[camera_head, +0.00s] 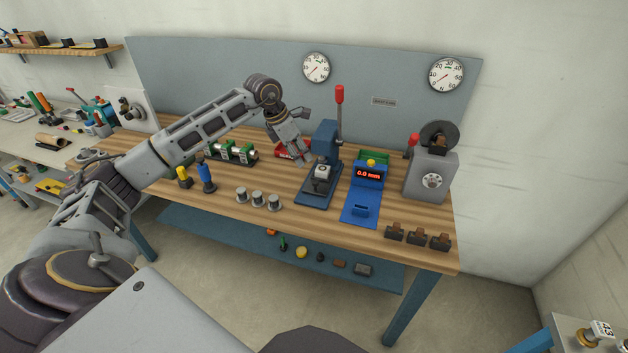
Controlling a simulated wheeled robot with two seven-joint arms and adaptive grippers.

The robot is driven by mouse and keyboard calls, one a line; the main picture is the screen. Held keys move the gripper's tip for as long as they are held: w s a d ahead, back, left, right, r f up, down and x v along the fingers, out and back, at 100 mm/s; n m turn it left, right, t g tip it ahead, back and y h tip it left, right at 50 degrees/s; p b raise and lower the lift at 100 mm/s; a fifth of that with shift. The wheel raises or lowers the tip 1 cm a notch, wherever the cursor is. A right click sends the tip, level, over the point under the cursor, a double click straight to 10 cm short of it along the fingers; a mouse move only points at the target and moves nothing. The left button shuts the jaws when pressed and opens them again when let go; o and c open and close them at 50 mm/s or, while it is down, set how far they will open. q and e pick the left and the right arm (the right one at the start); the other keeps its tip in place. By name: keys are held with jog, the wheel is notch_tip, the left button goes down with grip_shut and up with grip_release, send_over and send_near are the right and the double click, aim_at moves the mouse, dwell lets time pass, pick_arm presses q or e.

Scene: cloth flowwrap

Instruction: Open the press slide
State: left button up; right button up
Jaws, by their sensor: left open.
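The blue press (326,143) stands upright on the wooden workbench, right of the picture's middle. Its lever (339,112) with a red grip points straight up. A grey block (320,177) with a dark top sits on the press's blue base (318,199); I cannot tell which part is the slide. My left gripper (304,160) reaches in from the left, open and pointing down, just left of the press column and above and behind the grey block. It appears empty, and contact cannot be told. My right gripper is not in view.
A grey machine (429,175) with a red-tipped lever is farther right. Several metal cylinders (258,200) and dark brown blocks (417,236) line the front edge.

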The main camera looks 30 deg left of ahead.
aim_at(315, 181)
pick_arm(q)
jog(key=p+x, duration=0.1)
jog(key=x, duration=1)
jog(key=shift+w+d+f, duration=0.1)
jog(key=shift+d+f, duration=0.05)
jog(key=shift+f, duration=0.1)
jog(key=shift+x, duration=1.1)
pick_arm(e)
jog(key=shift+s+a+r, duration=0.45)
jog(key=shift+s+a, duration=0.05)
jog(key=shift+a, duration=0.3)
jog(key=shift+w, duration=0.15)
pick_arm(q)
jog(key=shift+c, duration=0.4)
jog(key=c, duration=0.5)
grip_shut()
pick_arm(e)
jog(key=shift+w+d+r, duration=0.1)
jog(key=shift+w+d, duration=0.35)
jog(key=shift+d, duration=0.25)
